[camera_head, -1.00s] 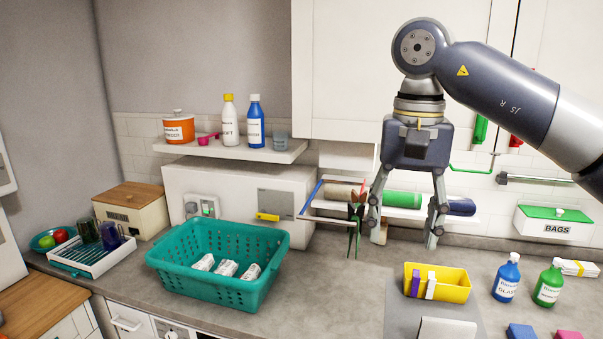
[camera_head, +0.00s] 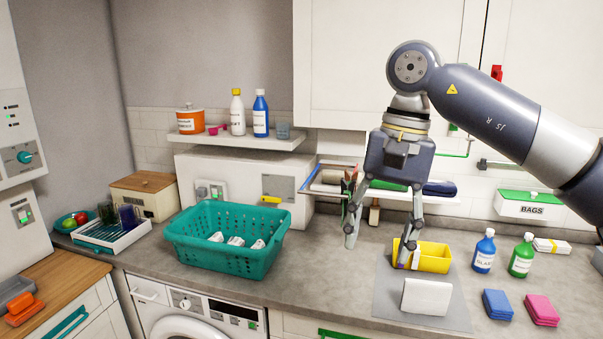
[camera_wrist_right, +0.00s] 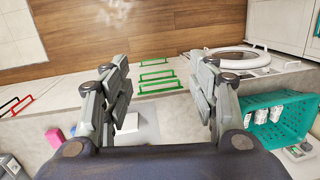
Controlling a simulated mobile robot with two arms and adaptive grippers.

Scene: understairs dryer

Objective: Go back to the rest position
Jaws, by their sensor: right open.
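My right gripper (camera_head: 380,250) is open and empty, pointing down above the counter. My left gripper shows in neither view.
A teal basket (camera_head: 190,250) with white packets stands left of the gripper. A grey mat (camera_head: 385,300) with a white block (camera_head: 427,297) lies below. Blue (camera_head: 483,252) and green (camera_head: 521,257) bottles stand to the right. The counter between basket and mat is clear.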

